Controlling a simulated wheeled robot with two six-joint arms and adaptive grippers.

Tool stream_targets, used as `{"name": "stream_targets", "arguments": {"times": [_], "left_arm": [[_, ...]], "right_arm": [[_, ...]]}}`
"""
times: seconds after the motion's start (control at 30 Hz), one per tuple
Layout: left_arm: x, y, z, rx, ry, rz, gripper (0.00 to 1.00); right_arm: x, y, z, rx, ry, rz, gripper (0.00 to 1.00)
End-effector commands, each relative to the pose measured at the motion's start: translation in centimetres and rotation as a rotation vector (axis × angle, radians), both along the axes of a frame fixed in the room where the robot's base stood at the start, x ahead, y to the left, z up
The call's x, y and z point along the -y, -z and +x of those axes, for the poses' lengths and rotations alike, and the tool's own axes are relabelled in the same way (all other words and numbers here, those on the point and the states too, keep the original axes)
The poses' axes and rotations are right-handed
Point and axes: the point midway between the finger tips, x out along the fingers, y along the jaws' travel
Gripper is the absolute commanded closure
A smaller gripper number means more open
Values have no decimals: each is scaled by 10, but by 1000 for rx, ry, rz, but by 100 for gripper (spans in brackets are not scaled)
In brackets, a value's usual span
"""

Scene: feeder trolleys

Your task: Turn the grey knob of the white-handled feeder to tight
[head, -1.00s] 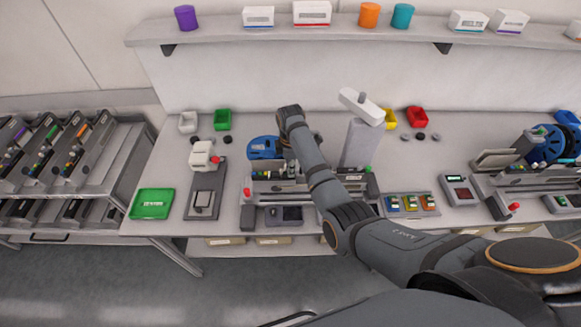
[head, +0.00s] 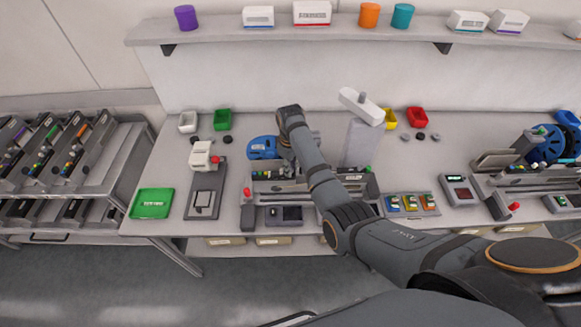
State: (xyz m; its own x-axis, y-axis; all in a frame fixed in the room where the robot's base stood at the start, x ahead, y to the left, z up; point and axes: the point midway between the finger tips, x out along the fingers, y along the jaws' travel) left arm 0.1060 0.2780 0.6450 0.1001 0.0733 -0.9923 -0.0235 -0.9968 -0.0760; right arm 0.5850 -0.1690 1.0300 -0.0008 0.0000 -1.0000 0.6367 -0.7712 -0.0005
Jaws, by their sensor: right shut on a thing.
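A feeder (head: 268,187) with a blue reel (head: 262,148) at its back left lies in the fixture at the middle of the bench. I cannot make out its white handle clearly. My right arm reaches in from the right, and its wrist bends down over the feeder's left half. My right gripper (head: 286,154) points down there, mostly hidden behind my own forearm. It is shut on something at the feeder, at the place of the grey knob. The knob itself is hidden, so its setting does not show. My left gripper is not in view.
A pillar with a white head (head: 361,107) stands close right of my forearm. A device with a red button (head: 205,190) and a green tray (head: 152,203) are to the left. Small coloured modules (head: 410,204) lie to the right. A feeder trolley (head: 95,175) stands far left.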

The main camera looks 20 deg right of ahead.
Motion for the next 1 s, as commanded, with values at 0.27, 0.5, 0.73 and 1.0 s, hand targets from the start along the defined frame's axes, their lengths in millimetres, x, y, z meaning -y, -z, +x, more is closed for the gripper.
{"name": "stream_targets", "arguments": {"times": [0.27, 0.5, 0.73, 1.0], "left_arm": [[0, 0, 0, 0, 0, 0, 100], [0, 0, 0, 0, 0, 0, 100], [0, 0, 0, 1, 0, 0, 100], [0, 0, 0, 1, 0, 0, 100]], "right_arm": [[0, -1, 1, 4, 47, 0, 100], [0, -1, 1, 4, 50, 0, 100], [0, -1, 1, 4, 49, 0, 70], [0, 0, 0, 1, 49, 0, 58]]}}
